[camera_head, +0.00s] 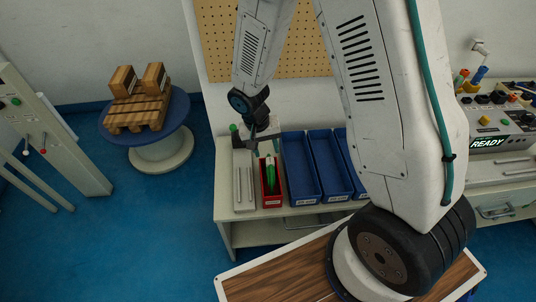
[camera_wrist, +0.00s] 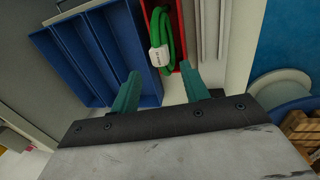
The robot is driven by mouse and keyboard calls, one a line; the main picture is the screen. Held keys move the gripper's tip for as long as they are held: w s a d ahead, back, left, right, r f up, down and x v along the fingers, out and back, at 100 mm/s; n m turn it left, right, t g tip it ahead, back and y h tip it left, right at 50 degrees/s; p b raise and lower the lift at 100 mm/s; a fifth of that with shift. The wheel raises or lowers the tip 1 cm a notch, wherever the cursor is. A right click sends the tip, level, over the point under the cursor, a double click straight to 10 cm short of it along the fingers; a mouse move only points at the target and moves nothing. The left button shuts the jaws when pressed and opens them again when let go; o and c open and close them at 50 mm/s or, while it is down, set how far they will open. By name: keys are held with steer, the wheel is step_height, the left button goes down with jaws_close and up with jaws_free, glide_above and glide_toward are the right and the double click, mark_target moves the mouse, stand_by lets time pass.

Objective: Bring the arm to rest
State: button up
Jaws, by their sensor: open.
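My gripper (camera_head: 263,147) hangs over the near end of a bench, above a red bin (camera_head: 264,199). In the wrist view my gripper (camera_wrist: 162,88) has its two teal fingers spread apart with nothing between the tips. A green coiled cable (camera_head: 270,176) with a white tag lies in the red bin. The cable (camera_wrist: 165,30) also shows in the wrist view, just beyond the fingertips and apart from them. My white arm fills much of the head view and hides part of the bench.
Blue bins (camera_head: 299,169) stand in a row right of the red bin. Grey rails (camera_head: 244,190) lie to its left. A round blue table (camera_head: 178,112) carries a pallet with wooden blocks (camera_head: 153,79). Blue floor (camera_head: 160,230) is clear at left.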

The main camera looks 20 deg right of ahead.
steer(key=shift+r, duration=0.2)
stand_by(0.4)
steer(key=s, duration=0.1)
steer(key=s+n+g, duration=0.1)
steer(key=s+d+r, duration=0.1)
steer(key=shift+s+n+g+h, duration=0.25)
steer(key=shift+n+g+h, duration=0.15)
steer(key=s+d+r+t+y, duration=0.1)
steer(key=s+r, duration=0.5)
steer(key=r, duration=0.4)
steer(key=s+d+r+n+t+y, duration=0.1)
steer(key=s+r, duration=0.6)
steer(key=r, duration=0.3)
steer(key=s+d+r+t, duration=0.1)
steer(key=s+r, duration=0.5)
steer(key=r, duration=0.4)
steer(key=shift+s+d+r+n+t+y, duration=0.2)
steer(key=shift+r+n+t+y, duration=0.1)
steer(key=shift+n+t+y, duration=0.1)
